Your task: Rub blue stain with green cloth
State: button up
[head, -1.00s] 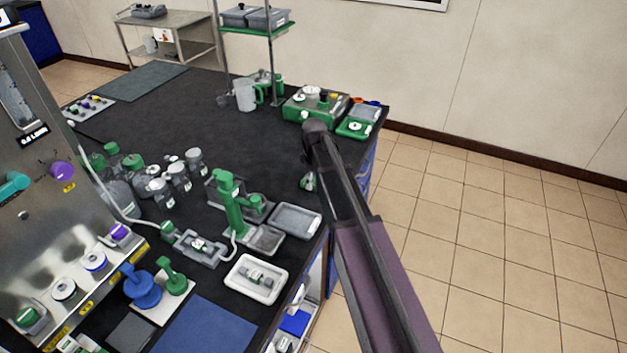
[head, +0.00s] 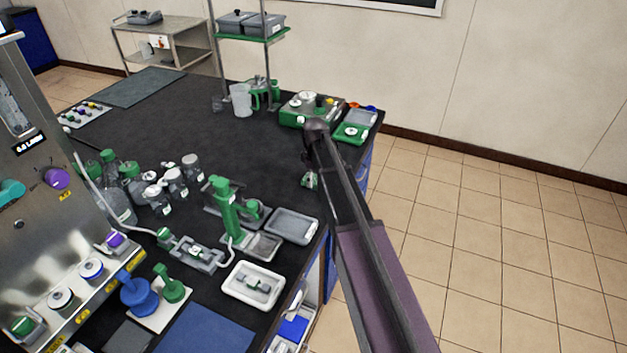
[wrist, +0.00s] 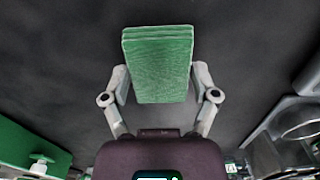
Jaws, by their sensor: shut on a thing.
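The green cloth (wrist: 158,68) is a folded, layered pad in the wrist view. My gripper (wrist: 160,82) is shut on it, with one grey finger at each side. The dark bench top (wrist: 60,70) lies behind the cloth; I cannot tell whether they touch. In the head view my gripper (head: 310,180) is small and partly hidden beside my arm, over the right part of the black bench (head: 150,115). No blue stain can be made out in either view; the cloth or my arm may hide it.
A green-topped device (head: 300,117) and a green tray (head: 350,133) stand at the bench's far right corner. A green stand (head: 222,205), a grey tray (head: 291,226) and a white tray (head: 235,277) are nearer. The bench's middle is mostly clear.

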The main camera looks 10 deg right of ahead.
aim_at(311, 191)
jog(key=shift+w, duration=0.1)
jog(key=shift+w+d+f, duration=0.1)
jog(key=shift+w+d, duration=0.7)
jog(key=shift+w, duration=0.25)
jog(key=shift+w+d, duration=0.2)
jog(key=shift+w, duration=0.05)
dwell(0.4)
jog(key=shift+s+a+f, duration=0.1)
jog(key=shift+s+a, duration=0.4)
jog(key=shift+s, duration=0.25)
jog(key=shift+s+a, duration=0.45)
jog(key=shift+s, duration=0.3)
jog(key=shift+s+a, duration=0.1)
jog(key=shift+s+a, duration=0.45)
jog(key=shift+s, duration=0.2)
jog(key=shift+s+a, duration=0.45)
jog(key=shift+s, duration=0.2)
